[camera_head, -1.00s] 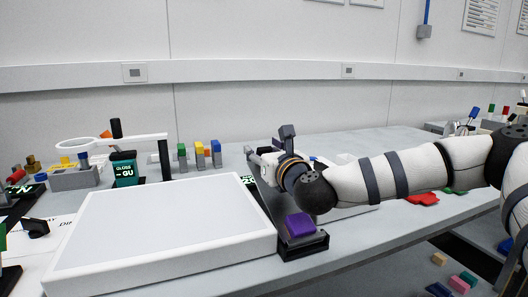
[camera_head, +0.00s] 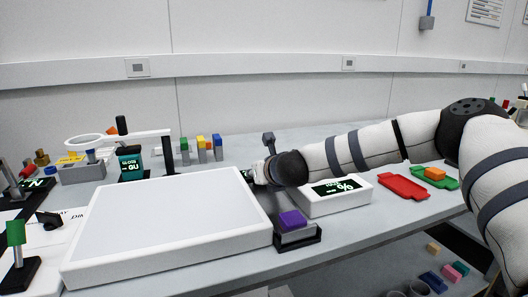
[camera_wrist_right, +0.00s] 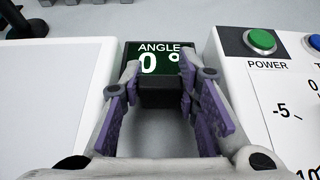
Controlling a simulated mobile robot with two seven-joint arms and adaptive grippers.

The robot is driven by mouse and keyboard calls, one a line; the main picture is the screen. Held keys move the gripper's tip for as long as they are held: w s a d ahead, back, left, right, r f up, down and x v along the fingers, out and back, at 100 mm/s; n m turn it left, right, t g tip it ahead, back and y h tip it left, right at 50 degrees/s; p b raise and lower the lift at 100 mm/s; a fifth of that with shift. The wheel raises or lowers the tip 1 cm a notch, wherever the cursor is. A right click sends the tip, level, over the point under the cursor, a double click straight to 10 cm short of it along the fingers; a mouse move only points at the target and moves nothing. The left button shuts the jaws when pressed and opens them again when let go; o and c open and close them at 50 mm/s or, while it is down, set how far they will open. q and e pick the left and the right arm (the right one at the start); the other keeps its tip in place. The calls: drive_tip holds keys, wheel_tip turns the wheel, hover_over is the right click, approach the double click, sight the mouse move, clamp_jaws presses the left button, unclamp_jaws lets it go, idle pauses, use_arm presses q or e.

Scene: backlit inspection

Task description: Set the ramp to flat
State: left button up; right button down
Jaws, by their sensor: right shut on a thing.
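My right gripper (camera_wrist_right: 163,95) is shut on a small black block (camera_wrist_right: 160,93) in the right wrist view, with a purple-padded finger on each side. Just behind the block, a dark display (camera_wrist_right: 152,57) reads "ANGLE 0°". In the head view my right gripper (camera_head: 252,176) reaches in from the right, at the far right corner of the large white panel (camera_head: 165,222). The black block is hidden there by my wrist. My left gripper is not in view.
A white box with a display (camera_head: 335,196), red tray (camera_head: 403,187) and green tray (camera_head: 445,178) lie right. A magnifier stand (camera_head: 123,140) and coloured blocks stand behind the panel.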

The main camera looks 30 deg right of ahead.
drive_tip(key=shift+f+g, duration=0.3)
drive_tip(key=shift+f, duration=0.1)
drive_tip(key=c, duration=1.2)
unclamp_jaws()
drive_tip(key=shift+s, duration=0.15)
drive_tip(key=v, duration=1.2)
drive_tip(key=shift+r, duration=0.1)
